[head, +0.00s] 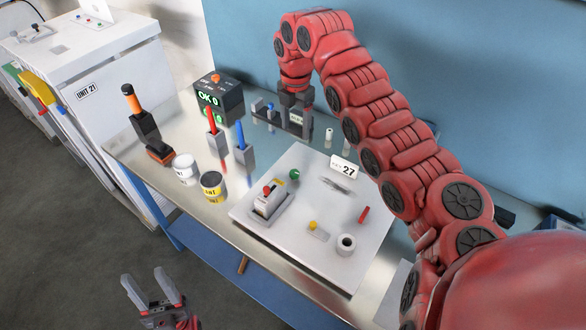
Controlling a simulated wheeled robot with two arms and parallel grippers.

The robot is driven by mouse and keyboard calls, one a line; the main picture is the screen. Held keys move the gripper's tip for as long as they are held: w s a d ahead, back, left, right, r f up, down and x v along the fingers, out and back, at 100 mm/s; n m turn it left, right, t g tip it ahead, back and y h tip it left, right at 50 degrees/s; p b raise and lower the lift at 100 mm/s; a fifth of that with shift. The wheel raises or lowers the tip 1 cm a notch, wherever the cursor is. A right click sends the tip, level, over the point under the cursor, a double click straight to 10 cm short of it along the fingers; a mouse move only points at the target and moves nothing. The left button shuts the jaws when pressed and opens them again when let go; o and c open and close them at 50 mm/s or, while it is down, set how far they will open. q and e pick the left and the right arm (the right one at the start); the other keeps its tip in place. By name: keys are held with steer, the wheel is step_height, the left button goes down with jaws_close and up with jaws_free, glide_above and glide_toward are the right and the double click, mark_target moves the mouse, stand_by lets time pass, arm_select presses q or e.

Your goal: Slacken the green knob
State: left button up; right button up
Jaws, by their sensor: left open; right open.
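The green knob (294,174) is a small round knob on the white panel (325,262), near its back left part. No gripper touches it. My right gripper (297,104) points down behind the panel, beyond the green knob, over a small dark device (268,118) with a blue knob. Its fingertips are small and hard to make out against the device. My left gripper (145,275) is open and empty at the lower left, over the floor in front of the table and well apart from the panel.

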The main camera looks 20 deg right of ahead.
mark_target(295, 171)
steer(key=f+p, duration=0.3)
steer(key=f, duration=0.5)
steer(key=f+p, duration=0.3)
steer(key=f, duration=0.5)
steer(key=shift+s+a, duration=0.1)
steer(key=shift+s, duration=0.1)
steer(key=shift+w+f, duration=0.1)
steer(key=shift+f, duration=0.35)
jaws_close()
